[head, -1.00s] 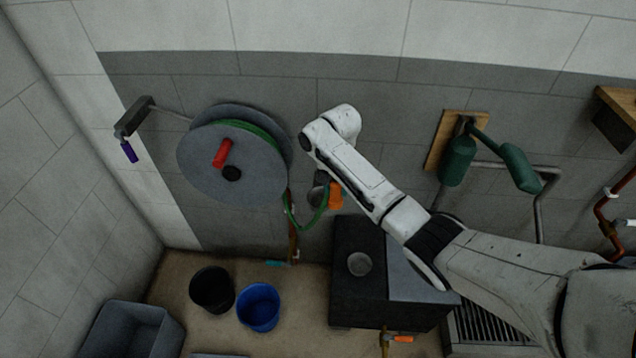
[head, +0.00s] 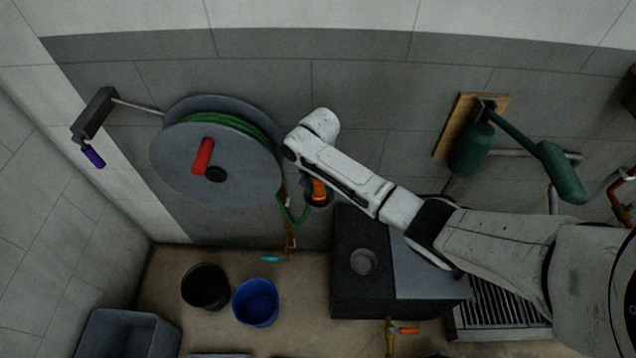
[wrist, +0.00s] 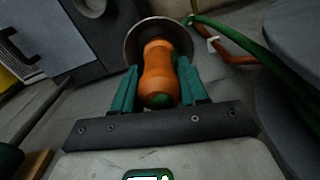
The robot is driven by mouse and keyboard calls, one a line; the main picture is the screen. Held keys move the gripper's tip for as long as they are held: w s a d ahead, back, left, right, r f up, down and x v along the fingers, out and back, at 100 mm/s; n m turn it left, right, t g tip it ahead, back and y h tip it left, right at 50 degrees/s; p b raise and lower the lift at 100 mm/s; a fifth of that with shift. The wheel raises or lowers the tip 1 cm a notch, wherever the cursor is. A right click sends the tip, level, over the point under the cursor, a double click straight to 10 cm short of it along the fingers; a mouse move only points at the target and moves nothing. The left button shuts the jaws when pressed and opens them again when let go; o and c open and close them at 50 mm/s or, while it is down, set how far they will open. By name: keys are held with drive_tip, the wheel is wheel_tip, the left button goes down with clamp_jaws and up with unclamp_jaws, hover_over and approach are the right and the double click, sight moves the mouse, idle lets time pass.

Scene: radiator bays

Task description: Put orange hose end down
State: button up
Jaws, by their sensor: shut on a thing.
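The orange hose end (head: 319,190) is at the wall below my arm, in front of a round metal cup (head: 326,202). In the wrist view my gripper (wrist: 158,88) is shut on the orange hose end (wrist: 159,70), with a green finger on each side. The metal cup (wrist: 137,38) shows behind its far end. I cannot tell whether the hose end is inside the cup or only in front of it. In the head view my arm hides most of the gripper.
A pipe with a cyan handle (head: 272,259) is near the wall.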

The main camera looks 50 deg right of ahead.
drive_tip(key=shift+s+a+f, duration=0.1)
drive_tip(key=shift+f, duration=0.5)
drive_tip(key=o, duration=1.2)
